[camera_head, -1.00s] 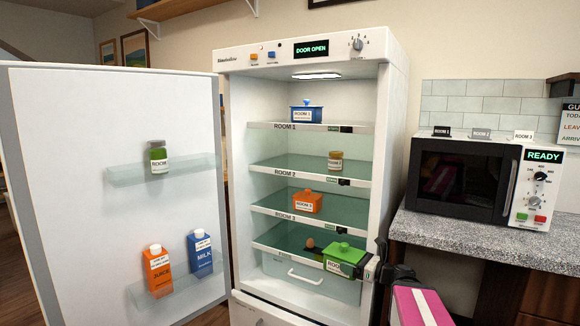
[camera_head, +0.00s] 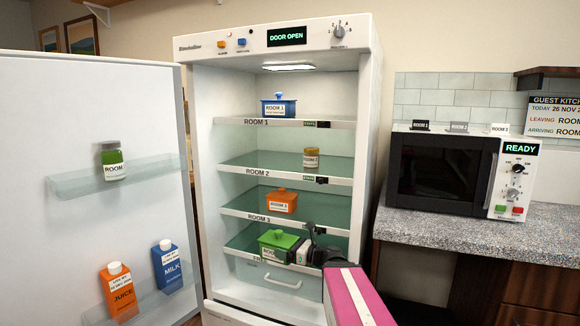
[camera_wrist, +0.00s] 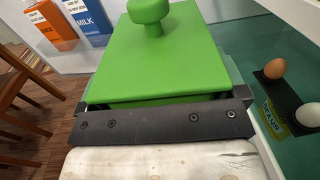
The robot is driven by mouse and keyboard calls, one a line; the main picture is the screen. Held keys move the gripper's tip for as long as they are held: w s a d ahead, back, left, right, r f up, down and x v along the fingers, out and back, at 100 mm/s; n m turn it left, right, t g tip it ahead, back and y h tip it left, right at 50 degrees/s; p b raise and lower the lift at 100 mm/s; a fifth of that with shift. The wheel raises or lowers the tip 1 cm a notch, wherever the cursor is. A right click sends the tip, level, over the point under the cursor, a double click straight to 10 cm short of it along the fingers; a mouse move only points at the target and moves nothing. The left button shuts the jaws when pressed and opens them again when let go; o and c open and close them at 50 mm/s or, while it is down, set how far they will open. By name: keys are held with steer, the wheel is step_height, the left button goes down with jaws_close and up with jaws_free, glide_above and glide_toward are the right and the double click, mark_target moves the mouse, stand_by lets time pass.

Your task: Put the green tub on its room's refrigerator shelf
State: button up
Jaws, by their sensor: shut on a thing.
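The green tub (camera_head: 275,240) has a knobbed lid and a white ROOM label whose number I cannot read. My gripper (camera_head: 303,250) is shut on it at its right side in the head view. The tub is at the front of the lowest glass shelf (camera_head: 240,241) of the open refrigerator (camera_head: 207,160); I cannot tell whether it touches the shelf. In the wrist view the green lid (camera_wrist: 150,60) fills the middle above the dark jaw bar. Shelf edges read ROOM 1 (camera_head: 256,122), ROOM 2 (camera_head: 257,171) and ROOM 3 (camera_head: 258,218), top to bottom.
A blue tub (camera_head: 278,107), small jar (camera_head: 311,158) and orange tub (camera_head: 283,201) stand on the upper shelves. A brown egg (camera_wrist: 274,68) and a white egg (camera_wrist: 312,117) lie beside the green tub. The open door (camera_head: 80,230) stands left; a microwave (camera_head: 440,170) stands right.

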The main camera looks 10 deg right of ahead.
steer(key=w+a+r+m+t+h, duration=0.1)
steer(key=w, duration=0.1)
steer(key=w+a+r+m+t+h, duration=0.1)
steer(key=w+a+r, duration=0.1)
steer(key=w, duration=0.1)
steer(key=w+a+r+m+t+h, duration=0.1)
steer(key=w, duration=0.2)
steer(key=shift+w+a+r+h, duration=0.1)
steer(key=shift+a+r+h, duration=0.15)
steer(key=shift+r+h, duration=0.1)
steer(key=w+a+r+m+t+h, duration=0.3)
steer(key=w+a+r+m+h, duration=0.2)
steer(key=w+a+r+h, duration=0.1)
steer(key=shift+a+r+h, duration=0.35)
steer(key=shift+r+h, duration=0.2)
steer(key=shift+r, duration=0.7)
steer(key=shift+w+a+r+m+h, duration=0.2)
steer(key=shift+a+r+m+h, duration=0.1)
steer(key=shift+r, duration=0.05)
step_height(320, 180, up, 16)
steer(key=m+g+h, duration=0.2)
steer(key=m+h, duration=0.6)
steer(key=h, duration=0.5)
glide_above(271, 231)
steer(key=w+a, duration=0.3)
steer(key=a, duration=0.2)
steer(key=x, duration=1.8)
steer(key=shift+w+d+f, duration=0.1)
steer(key=shift+d+f, duration=0.05)
steer(key=shift+f, duration=0.95)
